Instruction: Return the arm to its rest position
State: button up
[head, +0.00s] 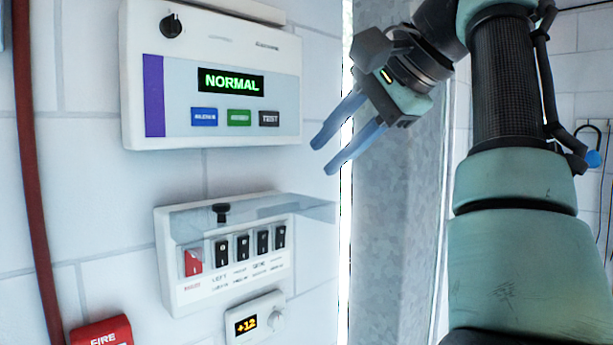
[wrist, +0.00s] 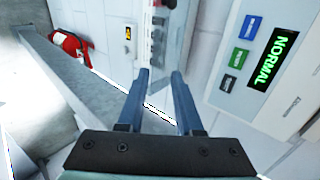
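My gripper (head: 325,157) is at the upper middle of the head view, its two blue fingers apart with nothing between them. It hangs in free air to the right of the alarm panel and above and right of the switch box. In the wrist view the open fingers (wrist: 160,72) point toward the white wall. My arm comes in from the right side of the head view, with its elbow high.
The alarm panel (head: 285,100) reads NORMAL. Below it is a switch box (head: 180,297) with a raised clear cover (head: 305,207), a red switch and several black switches. A thermostat (head: 268,303) shows +12. A metal post (head: 385,240) stands behind my gripper. A red extinguisher (wrist: 68,45) shows in the wrist view.

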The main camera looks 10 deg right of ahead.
jog(key=shift+s+d+r, duration=0.25)
jog(key=shift+s, duration=0.05)
jog(key=shift+w, duration=0.1)
